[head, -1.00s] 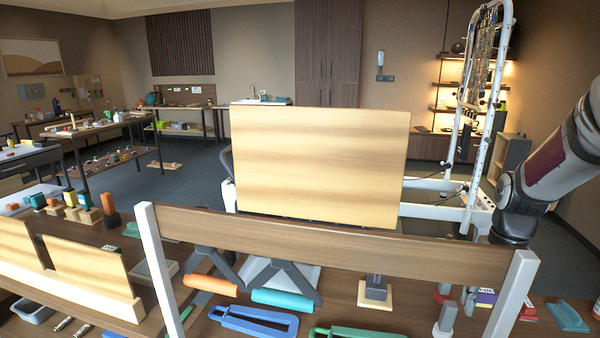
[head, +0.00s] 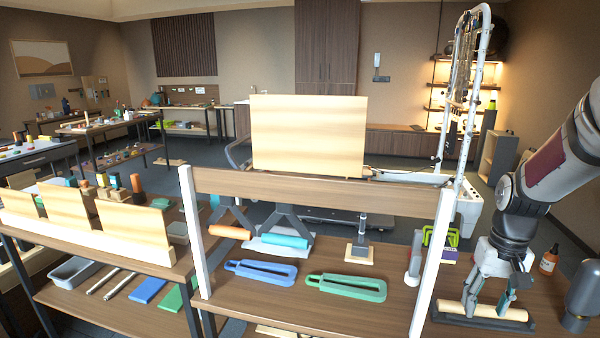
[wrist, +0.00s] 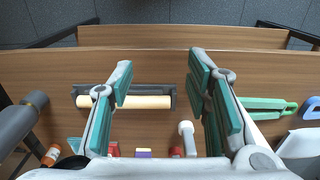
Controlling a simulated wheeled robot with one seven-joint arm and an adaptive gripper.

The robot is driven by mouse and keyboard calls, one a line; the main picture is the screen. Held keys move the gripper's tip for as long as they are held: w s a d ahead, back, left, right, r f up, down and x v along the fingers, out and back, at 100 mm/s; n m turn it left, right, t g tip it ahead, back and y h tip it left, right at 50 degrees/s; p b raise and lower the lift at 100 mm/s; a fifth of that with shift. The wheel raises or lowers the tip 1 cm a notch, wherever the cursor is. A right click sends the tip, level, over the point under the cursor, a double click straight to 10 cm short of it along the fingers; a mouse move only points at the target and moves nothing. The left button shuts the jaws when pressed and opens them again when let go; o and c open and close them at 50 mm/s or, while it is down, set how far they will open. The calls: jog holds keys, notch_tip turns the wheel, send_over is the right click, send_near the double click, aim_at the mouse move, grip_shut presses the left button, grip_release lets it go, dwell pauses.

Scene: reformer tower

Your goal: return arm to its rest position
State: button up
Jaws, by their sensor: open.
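My arm comes in from the right edge in the head view. Its gripper (head: 487,300) points down over the right end of the wooden bench, near a cream roller (head: 492,312) in a dark holder. In the wrist view the gripper (wrist: 160,66) has its two teal-padded fingers spread wide, with nothing held between them. The cream roller (wrist: 150,102) shows below the fingers, and the left finger covers part of it. I cannot tell whether a finger touches it.
An amber bottle (head: 549,260) and a dark cylinder (head: 583,290) stand right of my gripper. Floor shows behind the bench.

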jog(key=s+a+r+n+t+p, duration=0.1)
jog(key=s+a+r, duration=0.3)
jog(key=a+r, duration=0.15)
jog(key=s+a+r+t, duration=0.1)
jog(key=s+a+r, duration=0.35)
jog(key=r, duration=0.25)
jog(key=s+a+r+n+t+p, duration=0.1)
jog(key=s+a+r, duration=0.1)
jog(key=s+a, duration=0.3)
jog(key=s+a+r+n+t, duration=0.1)
jog(key=s+a, duration=0.3)
jog(key=s, duration=0.5)
jog(key=shift+a+r+p, duration=0.35)
jog(key=shift+r+p, duration=0.05)
jog(key=shift+r, duration=0.5)
jog(key=shift+w, duration=0.1)
